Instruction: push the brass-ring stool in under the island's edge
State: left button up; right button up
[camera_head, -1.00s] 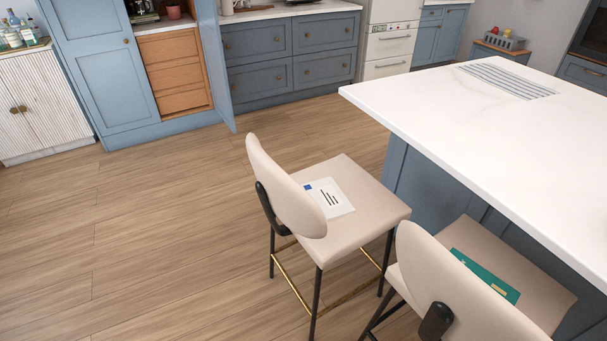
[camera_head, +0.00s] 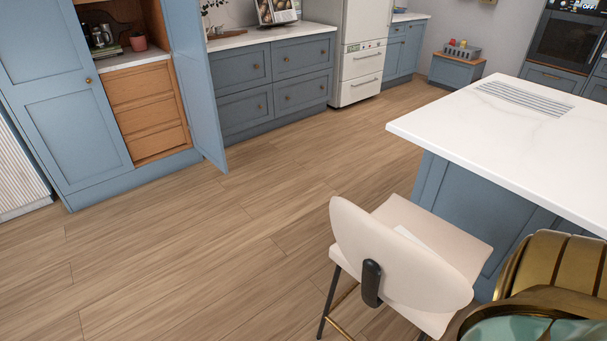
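The stool (camera_head: 385,262) has a cream seat, a rounded cream backrest with a black bracket, dark legs and a brass foot rail (camera_head: 338,328) partly cut off at the bottom. It stands upright beside the white-topped island (camera_head: 470,125), its backrest toward me and the seat toward the blue side panel. The seat appears outside the island's edge; the exact gap cannot be told. A white sheet (camera_head: 411,237) lies on the seat, mostly hidden by the backrest. Neither of my grippers shows.
The wooden floor left of the stool is clear. A blue cupboard door (camera_head: 198,95) stands open at the back left. Blue drawers (camera_head: 272,85) and a cream appliance (camera_head: 362,65) line the back.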

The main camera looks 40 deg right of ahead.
aim_at(427, 290)
jog(key=i+j+z, duration=0.15)
jog(key=i, duration=0.35)
jog(key=i+j+z, duration=0.1)
jog(key=i, duration=0.4)
jog(key=i+z, duration=0.25)
jog(key=z, duration=0.2)
jog(key=i+j+z, duration=0.1)
jog(key=i+z, duration=0.15)
jog(key=z, duration=0.2)
jog(key=i+j+z, duration=0.2)
jog(key=z, duration=0.25)
jog(key=i+z, duration=0.15)
jog(key=z, duration=0.3)
jog(key=i+j+z, duration=0.15)
jog(key=z, duration=0.35)
jog(key=i+j+z, duration=0.15)
jog(key=z, duration=0.3)
jog(key=j+z, duration=0.45)
jog(key=i+j+z, duration=0.1)
jog(key=z, duration=0.35)
jog(key=j+z, duration=0.35)
jog(key=z, duration=0.15)
jog(key=j+z, duration=0.4)
jog(key=j, duration=0.2)
